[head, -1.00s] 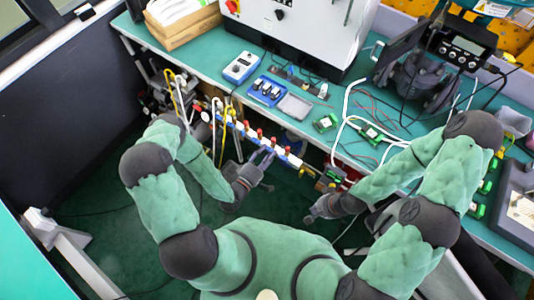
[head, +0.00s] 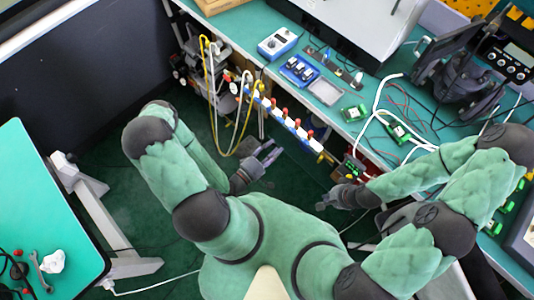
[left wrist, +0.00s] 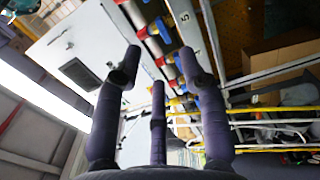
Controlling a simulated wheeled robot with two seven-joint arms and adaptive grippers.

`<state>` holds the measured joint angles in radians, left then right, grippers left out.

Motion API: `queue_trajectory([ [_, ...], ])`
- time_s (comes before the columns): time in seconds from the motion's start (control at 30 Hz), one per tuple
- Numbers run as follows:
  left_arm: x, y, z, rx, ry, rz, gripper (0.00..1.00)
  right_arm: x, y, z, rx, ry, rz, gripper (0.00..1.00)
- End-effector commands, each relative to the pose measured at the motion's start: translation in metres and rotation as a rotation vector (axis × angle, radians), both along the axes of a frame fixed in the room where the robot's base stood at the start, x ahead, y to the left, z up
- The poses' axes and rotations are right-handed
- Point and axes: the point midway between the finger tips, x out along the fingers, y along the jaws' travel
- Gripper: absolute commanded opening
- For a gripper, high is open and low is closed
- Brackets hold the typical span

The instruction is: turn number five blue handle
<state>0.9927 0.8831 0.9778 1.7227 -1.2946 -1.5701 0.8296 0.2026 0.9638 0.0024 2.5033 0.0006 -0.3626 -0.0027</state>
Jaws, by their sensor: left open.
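The valve manifold (head: 290,123) is a pale bar with red and blue parts along the bench's front side. In the left wrist view, red and blue valve parts (left wrist: 163,32) run past the fingers. A pale plate marked 5 (left wrist: 185,17) is beside them, with a blue part close to it. I cannot tell exactly which part is handle five. My left gripper (head: 268,157) is open and empty, below the manifold and apart from it. Its three spread fingers (left wrist: 158,68) show in the left wrist view. My right gripper (head: 328,199) is low, right of the left one; its fingers are unclear.
Yellow and white hoses (head: 225,130) hang at the manifold's left end, close to my left gripper. The green bench (head: 345,90) carries meters, boards and cables. Another green-topped table (head: 50,210) stands at left. Dark green floor lies between.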

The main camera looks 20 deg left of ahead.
Motion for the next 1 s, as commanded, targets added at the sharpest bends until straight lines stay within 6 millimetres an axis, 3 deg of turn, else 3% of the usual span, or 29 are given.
queue_trajectory([
  [0.4,-0.028,0.011,0.000,0.001,0.001,0.002,0.41,0.000,0.000,0.000,0.000,0.000,0.000,0.00],
  [1.0,-0.029,0.010,0.000,0.001,0.000,0.000,0.41,0.000,0.000,0.000,0.000,0.000,0.000,0.00],
])
